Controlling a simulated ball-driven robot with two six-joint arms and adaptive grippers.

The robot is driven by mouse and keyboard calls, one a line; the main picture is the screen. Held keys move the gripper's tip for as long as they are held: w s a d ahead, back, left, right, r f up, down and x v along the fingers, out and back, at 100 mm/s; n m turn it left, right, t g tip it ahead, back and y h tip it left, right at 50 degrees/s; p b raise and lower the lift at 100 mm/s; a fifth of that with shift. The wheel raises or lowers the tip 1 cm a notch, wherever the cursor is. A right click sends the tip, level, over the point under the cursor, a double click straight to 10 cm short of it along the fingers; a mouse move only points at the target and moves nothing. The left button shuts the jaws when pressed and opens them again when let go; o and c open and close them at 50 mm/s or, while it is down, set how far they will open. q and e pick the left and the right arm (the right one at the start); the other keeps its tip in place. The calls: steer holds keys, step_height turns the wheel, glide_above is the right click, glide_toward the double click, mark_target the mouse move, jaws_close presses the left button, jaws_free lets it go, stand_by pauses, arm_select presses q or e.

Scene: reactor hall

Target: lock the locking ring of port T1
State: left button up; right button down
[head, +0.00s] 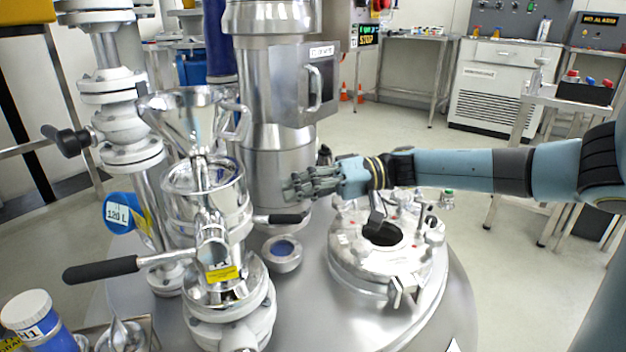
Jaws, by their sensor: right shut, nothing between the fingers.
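A steel port assembly (208,215) stands on the vessel top left of centre, with an open funnel (190,110) above it. A yellow tag (222,273) sits on its lower part; I cannot read T1 on it. A long black-gripped lever (100,268) points left from the assembly. A shorter black-gripped handle (280,218) points right. I cannot tell for sure which part is the locking ring. My right gripper (292,187) is shut and empty, above and slightly right of the short handle, seemingly apart from it. My left gripper is not in view.
A small sight glass (283,252) is in front of the steel column (275,160). A white-lidded blue jar (35,315) stands at lower left.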

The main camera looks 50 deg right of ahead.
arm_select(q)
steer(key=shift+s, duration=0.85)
arm_select(e)
steer(key=shift+s+a+f, duration=0.35)
steer(key=shift+s+a, duration=0.3)
steer(key=shift+a, duration=0.05)
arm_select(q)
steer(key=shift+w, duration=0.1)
